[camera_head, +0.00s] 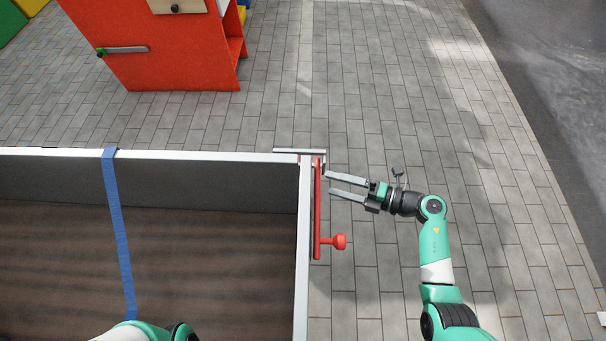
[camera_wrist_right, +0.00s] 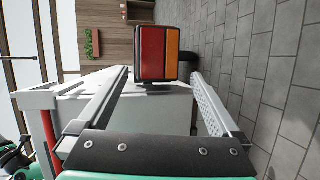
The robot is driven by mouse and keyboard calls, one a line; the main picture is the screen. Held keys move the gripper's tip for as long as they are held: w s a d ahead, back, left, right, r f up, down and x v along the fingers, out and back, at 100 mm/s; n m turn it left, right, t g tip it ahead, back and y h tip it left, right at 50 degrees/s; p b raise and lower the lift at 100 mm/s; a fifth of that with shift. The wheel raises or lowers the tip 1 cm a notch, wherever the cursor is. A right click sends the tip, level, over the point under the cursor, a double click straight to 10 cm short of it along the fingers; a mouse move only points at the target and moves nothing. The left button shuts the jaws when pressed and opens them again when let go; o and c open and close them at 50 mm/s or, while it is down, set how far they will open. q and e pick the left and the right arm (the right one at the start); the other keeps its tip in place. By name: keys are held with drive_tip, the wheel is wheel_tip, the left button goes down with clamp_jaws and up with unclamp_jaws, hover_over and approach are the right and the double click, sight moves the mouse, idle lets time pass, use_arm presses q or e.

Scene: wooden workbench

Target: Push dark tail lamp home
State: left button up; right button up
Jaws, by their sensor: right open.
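The tail lamp (camera_wrist_right: 153,52), a block with a red half and an orange half, shows in the right wrist view just past my fingertips. It looks unlit. I cannot tell how deep it sits in its mount, and I cannot make it out in the head view. My right gripper (camera_head: 330,183) is open beside the far right corner of the grey-walled bed (camera_head: 304,250), its fingers pointing left at that corner. In the wrist view its two fingers (camera_wrist_right: 160,76) are spread apart with nothing held between them. My left gripper is out of view.
A red bar (camera_head: 317,215) with a red knob (camera_head: 339,241) runs along the bed's right outer side, near my right gripper. A blue strap (camera_head: 118,215) crosses the bed. A red cabinet (camera_head: 170,50) stands at the back left. The paved floor on the right is clear.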

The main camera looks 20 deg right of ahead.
drive_tip(key=p+v, duration=0.4)
drive_tip(key=v, duration=0.6)
